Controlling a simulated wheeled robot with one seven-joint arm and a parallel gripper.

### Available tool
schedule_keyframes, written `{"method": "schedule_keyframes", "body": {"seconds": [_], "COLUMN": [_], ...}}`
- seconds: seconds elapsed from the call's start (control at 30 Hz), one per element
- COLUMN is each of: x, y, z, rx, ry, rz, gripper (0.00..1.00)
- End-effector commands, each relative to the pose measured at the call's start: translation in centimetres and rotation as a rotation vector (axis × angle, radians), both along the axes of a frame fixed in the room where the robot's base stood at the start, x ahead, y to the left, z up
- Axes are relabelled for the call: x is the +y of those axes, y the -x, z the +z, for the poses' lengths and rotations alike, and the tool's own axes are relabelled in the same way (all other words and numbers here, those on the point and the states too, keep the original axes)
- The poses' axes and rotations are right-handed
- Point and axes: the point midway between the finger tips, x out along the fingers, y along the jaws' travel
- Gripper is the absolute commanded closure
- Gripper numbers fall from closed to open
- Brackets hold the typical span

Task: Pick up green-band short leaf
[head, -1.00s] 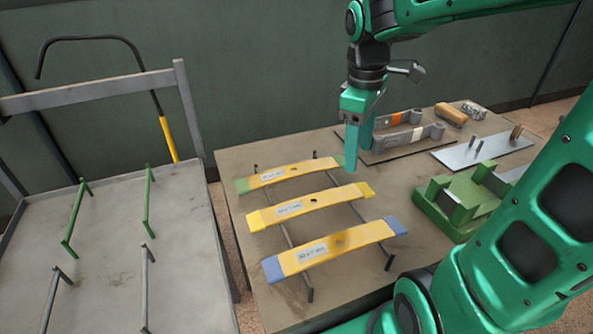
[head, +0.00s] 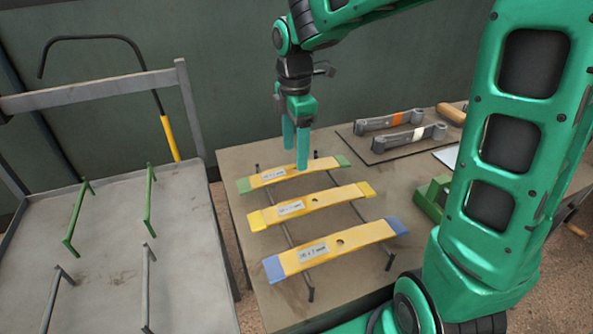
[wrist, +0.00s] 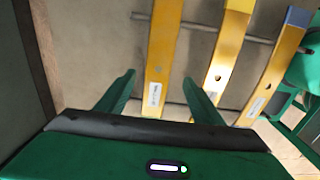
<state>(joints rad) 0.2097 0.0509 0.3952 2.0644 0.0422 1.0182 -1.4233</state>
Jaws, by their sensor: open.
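The green-band short leaf (head: 288,174) is a yellow bar with green ends and a white label. It lies farthest back of three leaves across two thin rails on the table. My gripper (head: 296,155) is open and points down above the middle of this leaf. In the head view one finger overlaps the leaf. In the wrist view the leaf (wrist: 162,58) runs between my two open fingers (wrist: 160,88), closer to the left one near its label. Whether the fingers reach down beside the leaf is hard to tell.
An all-yellow leaf (head: 313,207) and a blue-ended leaf (head: 335,249) lie nearer on the same rails. Grey parts on a dark board (head: 378,153) and a green fixture (head: 432,198) stand to the right. A grey cart (head: 110,270) with upright pegs stands left.

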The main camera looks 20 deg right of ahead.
Motion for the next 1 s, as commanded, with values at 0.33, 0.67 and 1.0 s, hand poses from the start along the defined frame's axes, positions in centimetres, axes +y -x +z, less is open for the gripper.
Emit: {"method": "schedule_keyframes", "body": {"seconds": [0.33,0.67,1.0], "x": [-0.3,-0.3,-0.3], "y": [-0.5,-0.5,-0.6], "z": [-4.1,-5.3,-5.2], "rx": [0.003,0.0,-0.003], "ry": [0.0,0.0,0.0], "rz": [-0.002,-0.002,-0.002], "gripper": [0.39,0.39,0.97]}}
